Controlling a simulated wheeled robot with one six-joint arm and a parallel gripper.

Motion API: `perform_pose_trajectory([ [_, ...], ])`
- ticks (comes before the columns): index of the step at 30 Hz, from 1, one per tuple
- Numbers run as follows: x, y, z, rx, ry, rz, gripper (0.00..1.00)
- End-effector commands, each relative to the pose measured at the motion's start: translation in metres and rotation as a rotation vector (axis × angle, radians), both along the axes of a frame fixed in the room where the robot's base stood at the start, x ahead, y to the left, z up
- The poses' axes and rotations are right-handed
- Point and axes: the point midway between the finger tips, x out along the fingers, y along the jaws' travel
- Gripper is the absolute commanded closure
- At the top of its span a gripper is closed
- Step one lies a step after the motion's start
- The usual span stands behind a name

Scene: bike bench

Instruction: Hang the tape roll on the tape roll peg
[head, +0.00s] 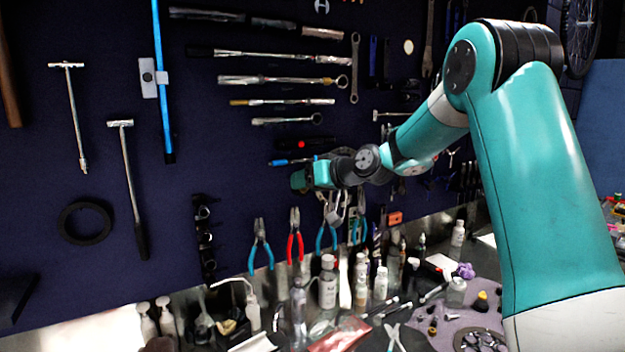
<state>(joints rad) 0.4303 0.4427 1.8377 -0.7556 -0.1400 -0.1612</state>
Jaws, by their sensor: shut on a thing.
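My gripper (311,178) is at the far end of my arm, in front of the pegboard near the middle of the head view. It is small and partly hidden by my wrist. A dark green, rounded thing (298,180) at its tip appears to be the tape roll, held in the shut jaws clear of the bench. Its hole and the fingertips cannot be made out. I cannot pick out the tape roll peg among the tools on the board.
The dark pegboard (235,215) holds wrenches, a black ring (85,222) and T-handles. Red pliers (295,236) and blue pliers (260,246) hang below my gripper. Bottles (328,282) and loose tools crowd the bench. Bare board lies left of my gripper.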

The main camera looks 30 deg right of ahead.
Motion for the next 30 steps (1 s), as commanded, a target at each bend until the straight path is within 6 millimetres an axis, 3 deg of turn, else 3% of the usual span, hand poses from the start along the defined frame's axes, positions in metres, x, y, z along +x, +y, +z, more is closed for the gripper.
perform_pose_trajectory([
  [18, 0.037, 0.0, -0.005, -0.001, -0.001, 0.0, 0.71],
  [30, 0.045, 0.0, -0.005, -0.001, -0.002, -0.001, 0.71],
])
